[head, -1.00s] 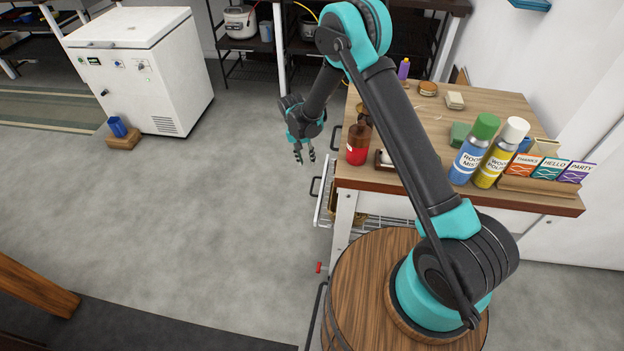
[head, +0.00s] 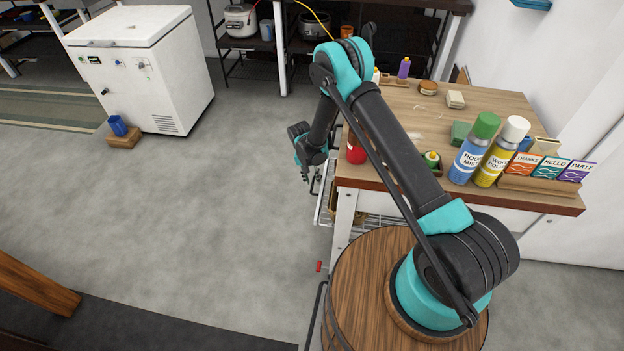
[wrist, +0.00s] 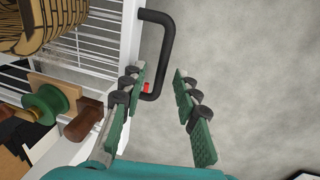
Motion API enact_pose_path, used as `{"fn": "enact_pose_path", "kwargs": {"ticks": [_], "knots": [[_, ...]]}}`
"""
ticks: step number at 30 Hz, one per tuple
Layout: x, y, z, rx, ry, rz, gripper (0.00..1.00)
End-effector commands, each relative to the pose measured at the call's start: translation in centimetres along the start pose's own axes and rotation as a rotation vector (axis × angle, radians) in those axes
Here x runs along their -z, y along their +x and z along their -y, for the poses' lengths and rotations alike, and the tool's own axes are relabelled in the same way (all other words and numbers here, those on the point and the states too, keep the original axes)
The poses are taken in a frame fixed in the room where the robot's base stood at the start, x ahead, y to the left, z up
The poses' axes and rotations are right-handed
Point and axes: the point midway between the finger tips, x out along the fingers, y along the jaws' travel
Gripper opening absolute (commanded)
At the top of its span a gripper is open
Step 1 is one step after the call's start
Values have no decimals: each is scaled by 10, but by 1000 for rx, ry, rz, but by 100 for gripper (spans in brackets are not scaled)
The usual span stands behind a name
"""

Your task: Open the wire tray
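The wire tray (wrist: 97,62) is a white wire rack under the wooden table. In the head view only its left edge (head: 324,213) shows below the tabletop. Its black bar handle (wrist: 159,18) sticks out from the white front rail in the wrist view. My gripper (wrist: 160,75) is open, with green-padded fingers apart. The handle's lower end lies in the picture between the fingers, close to the left finger; I cannot tell whether they touch. In the head view my gripper (head: 312,182) is beside the table's left edge, partly overlapping the handle area.
The wooden table (head: 480,105) carries spray cans (head: 474,148), a red bottle (head: 356,152) near its left edge and a card holder (head: 540,190). A tan basket (wrist: 25,22) and a green spool (wrist: 45,103) show at the tray.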

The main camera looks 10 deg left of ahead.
Motion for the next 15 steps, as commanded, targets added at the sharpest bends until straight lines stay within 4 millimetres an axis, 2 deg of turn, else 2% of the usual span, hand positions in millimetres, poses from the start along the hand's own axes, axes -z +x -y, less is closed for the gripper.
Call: {"fn": "enact_pose_path", "kwargs": {"ticks": [3, 10, 15], "knots": [[0, 0, 0, 0, 0, 0, 28], [0, 0, 0, 0, 0, 0, 0], [0, 0, 0, 0, 0, 0, 0]]}}
